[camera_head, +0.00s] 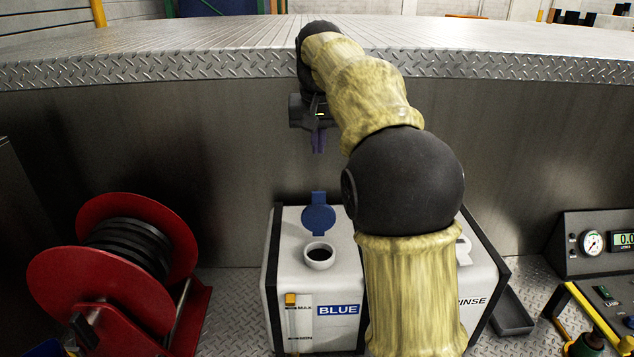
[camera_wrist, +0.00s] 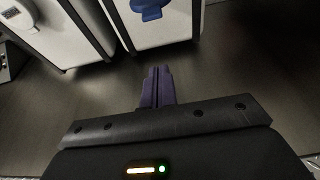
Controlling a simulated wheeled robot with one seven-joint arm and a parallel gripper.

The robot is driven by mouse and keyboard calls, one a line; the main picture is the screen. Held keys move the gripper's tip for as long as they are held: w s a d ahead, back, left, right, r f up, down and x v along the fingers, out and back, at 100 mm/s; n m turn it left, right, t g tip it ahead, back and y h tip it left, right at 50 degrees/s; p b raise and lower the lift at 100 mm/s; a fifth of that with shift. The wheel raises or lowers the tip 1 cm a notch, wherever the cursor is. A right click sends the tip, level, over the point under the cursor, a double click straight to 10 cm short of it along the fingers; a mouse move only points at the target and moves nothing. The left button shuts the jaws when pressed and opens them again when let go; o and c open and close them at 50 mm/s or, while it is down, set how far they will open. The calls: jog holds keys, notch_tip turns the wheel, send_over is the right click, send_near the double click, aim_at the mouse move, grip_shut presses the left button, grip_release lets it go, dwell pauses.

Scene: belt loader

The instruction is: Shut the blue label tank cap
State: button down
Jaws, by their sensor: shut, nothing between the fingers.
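The tank labelled BLUE (camera_head: 336,278) is a white box with dark edges at the lower middle of the head view. Its blue cap (camera_head: 318,216) stands open, hinged upright behind the round white filler neck (camera_head: 319,258), whose dark opening shows. In the wrist view the blue cap (camera_wrist: 152,9) shows at the top edge, partly cut off. My gripper (camera_head: 318,143) is shut and empty, pointing down above and behind the cap, apart from it. Its purple fingers (camera_wrist: 158,85) are together in the wrist view.
A tank labelled RINSE (camera_head: 472,300) stands right of the BLUE tank, partly hidden by my arm. A red hose reel (camera_head: 112,270) is at the left. A gauge panel (camera_head: 600,243) is at the right. A metal wall (camera_head: 230,150) rises behind the tanks.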

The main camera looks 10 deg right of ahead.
aim_at(319, 212)
notch_tip(319, 212, down, 10)
jog(key=p, duration=0.2)
jog(key=shift+s+r, duration=0.25)
jog(key=shift+s, duration=0.1)
jog(key=shift+a, duration=0.1)
dwell(0.3)
jog(key=shift+a+f, duration=0.1)
jog(key=shift+a, duration=0.05)
